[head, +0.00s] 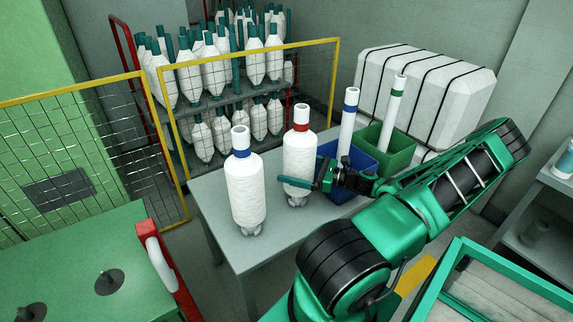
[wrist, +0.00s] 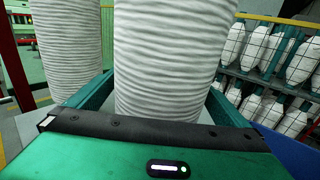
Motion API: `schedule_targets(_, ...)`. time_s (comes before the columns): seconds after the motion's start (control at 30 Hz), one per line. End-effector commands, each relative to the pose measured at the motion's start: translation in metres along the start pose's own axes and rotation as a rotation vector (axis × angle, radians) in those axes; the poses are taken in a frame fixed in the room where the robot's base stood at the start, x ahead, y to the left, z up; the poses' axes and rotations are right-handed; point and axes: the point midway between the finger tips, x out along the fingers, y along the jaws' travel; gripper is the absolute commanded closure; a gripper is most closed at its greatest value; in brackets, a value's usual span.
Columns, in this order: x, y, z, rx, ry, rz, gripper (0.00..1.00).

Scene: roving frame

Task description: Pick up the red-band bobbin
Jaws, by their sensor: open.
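The red-band bobbin (head: 300,155) stands upright on the grey table, a white wound body with a red band near the top of its tube. My gripper (head: 297,182) is at the lower half of its body, with one green finger crossing in front of it. In the wrist view the white bobbin body (wrist: 168,55) fills the space between the two green fingers of my open gripper (wrist: 165,100). I cannot tell whether either finger touches it. Its band is out of the wrist view, and its far side is hidden.
A blue-band bobbin (head: 247,195) stands close on the left, also in the wrist view (wrist: 68,45). Right of the red-band bobbin, a blue bin (head: 338,188) and green bin (head: 401,153) hold tubes. A yellow-framed mesh fence (head: 337,70) and bobbin rack stand behind the table (head: 222,203).

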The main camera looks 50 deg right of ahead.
Motion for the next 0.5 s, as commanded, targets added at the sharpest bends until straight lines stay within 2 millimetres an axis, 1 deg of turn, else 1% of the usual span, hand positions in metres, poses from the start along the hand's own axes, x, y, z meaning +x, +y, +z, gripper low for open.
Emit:
schedule_targets(0.37, -0.0011, -0.0031, 0.0001, 0.000, 0.000, -0.017, 0.00)
schedule_targets(0.4, -0.0014, -0.0033, 0.0001, 0.000, 0.000, -0.018, 0.10)
schedule_targets(0.47, -0.0019, -0.0036, 0.0001, 0.000, 0.000, -0.019, 0.24)
schedule_targets(0.5, -0.0022, -0.0038, 0.0001, 0.000, 0.000, -0.019, 0.33)
